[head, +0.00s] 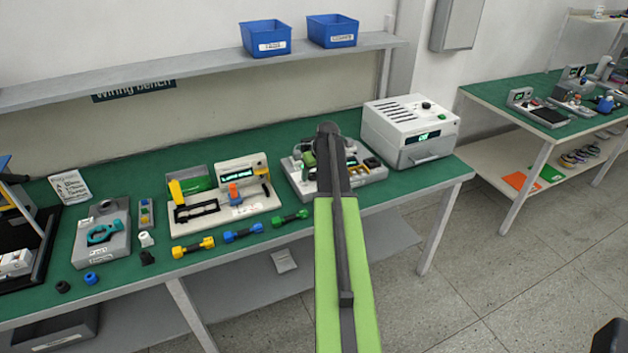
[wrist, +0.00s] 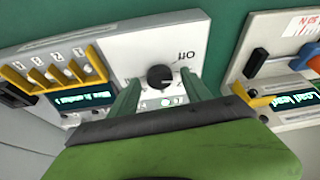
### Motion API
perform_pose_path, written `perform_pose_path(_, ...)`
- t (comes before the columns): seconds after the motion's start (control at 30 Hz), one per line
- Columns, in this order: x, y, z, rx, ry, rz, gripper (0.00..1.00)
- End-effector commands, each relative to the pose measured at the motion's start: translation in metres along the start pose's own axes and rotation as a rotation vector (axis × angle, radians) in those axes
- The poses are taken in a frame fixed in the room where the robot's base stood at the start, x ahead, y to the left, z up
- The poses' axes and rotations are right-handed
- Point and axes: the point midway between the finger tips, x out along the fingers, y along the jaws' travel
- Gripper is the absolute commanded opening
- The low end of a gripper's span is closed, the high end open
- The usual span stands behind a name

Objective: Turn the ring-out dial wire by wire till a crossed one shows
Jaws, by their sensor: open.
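The ring-out unit (head: 374,176) is a grey box on the green bench, partly hidden behind my arm in the head view. In the wrist view its black dial (wrist: 160,77) sits on a light panel, with an "Off" mark beside it. My gripper (wrist: 160,84) is open, its two green fingers on either side of the dial; I cannot tell whether they touch it. The unit's small display (wrist: 94,99) is lit with green text that appears upside down and is too small to read surely. Yellow slotted holders (wrist: 52,76) stand next to numbered marks.
A second station (head: 232,196) with a lit display and yellow clamp stands to the left. A white box instrument (head: 410,132) stands close on the right. Yellow, blue and green dumbbell-shaped parts (head: 243,232) lie along the front edge. A shelf (head: 200,66) runs above the bench.

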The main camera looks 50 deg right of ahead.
Motion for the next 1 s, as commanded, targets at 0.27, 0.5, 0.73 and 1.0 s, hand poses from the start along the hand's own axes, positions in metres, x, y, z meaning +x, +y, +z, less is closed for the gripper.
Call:
perform_pose_path(0.27, -0.0016, 0.0001, -0.0003, 0.0, 0.0, 0.0, 0.41)
perform_pose_path(0.5, -0.0016, 0.0004, -0.0001, 0.0, 0.0, 0.0, 0.1)
perform_pose_path(0.73, -0.0016, 0.0005, 0.0001, 0.004, 0.0, 0.001, 0.0)
perform_pose_path(1.0, -0.0017, -0.0006, 0.0003, 0.078, 0.0, 0.033, 0.0)
